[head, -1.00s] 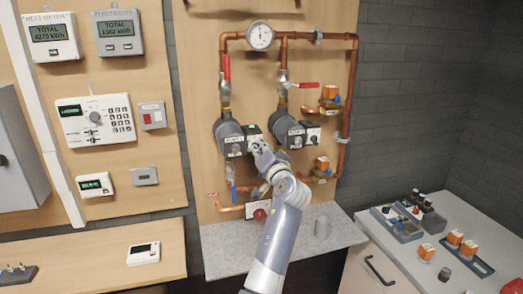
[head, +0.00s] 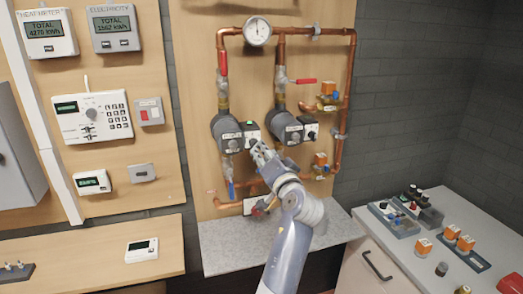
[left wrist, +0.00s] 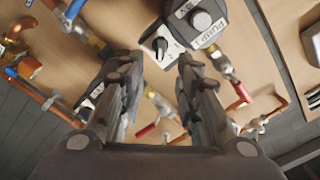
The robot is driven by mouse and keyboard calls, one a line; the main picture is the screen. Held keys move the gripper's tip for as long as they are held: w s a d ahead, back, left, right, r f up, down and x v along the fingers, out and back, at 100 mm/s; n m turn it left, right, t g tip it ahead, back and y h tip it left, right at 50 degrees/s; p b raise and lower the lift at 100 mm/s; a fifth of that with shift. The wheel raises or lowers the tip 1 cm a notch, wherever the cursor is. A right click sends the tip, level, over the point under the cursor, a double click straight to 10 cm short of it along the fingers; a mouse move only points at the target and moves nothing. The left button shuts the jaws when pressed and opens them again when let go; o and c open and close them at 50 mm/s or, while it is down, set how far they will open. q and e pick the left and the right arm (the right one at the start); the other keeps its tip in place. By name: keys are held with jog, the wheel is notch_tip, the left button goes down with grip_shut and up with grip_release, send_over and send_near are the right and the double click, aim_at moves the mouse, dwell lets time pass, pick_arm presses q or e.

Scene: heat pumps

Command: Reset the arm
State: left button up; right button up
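My left arm reaches up to the pipe board in the head view. Its gripper (head: 258,150) is just below and in front of the left pump's black control box (head: 250,133). In the left wrist view the gripper's two fingers (left wrist: 155,62) stand wide apart with nothing between them. Beyond the fingertips, that view shows a control box with a dial (left wrist: 160,46) and a pump body (left wrist: 203,20) with a label, apart from the fingers. My right gripper is not in view.
Copper pipes (head: 347,90), a round gauge (head: 257,31), red-handled valves and a right pump (head: 287,128) surround the gripper. A grey shelf (head: 225,255) lies below. A right-hand counter (head: 400,262) holds small parts. The left boards carry meters and a white control panel (head: 93,117).

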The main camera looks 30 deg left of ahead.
pick_arm(q)
jog(key=shift+s+d, duration=0.25)
jog(key=shift+d, duration=0.05)
